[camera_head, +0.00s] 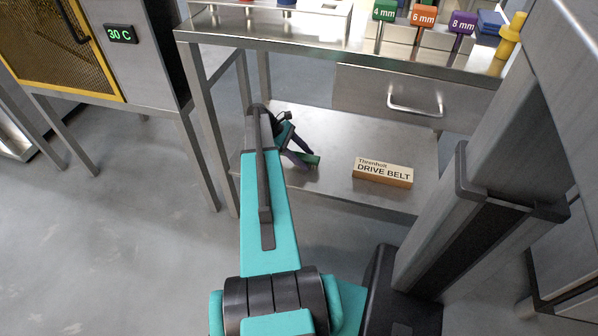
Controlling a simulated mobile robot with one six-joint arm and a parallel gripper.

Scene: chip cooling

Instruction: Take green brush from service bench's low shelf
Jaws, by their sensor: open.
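The green brush (312,159) lies on the service bench's low shelf (340,136), left of the shelf's middle. Only a small green part of it shows; the rest is hidden by my gripper. The near end of the brush appears to lie between the fingertips. I cannot tell whether they touch it.
A Drive Belt box (383,173) lies on the shelf to the right. The bench top (330,44) and a drawer (395,95) hang above the shelf. A bench leg (205,125) stands left of my arm. Shelf room is clear between brush and box.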

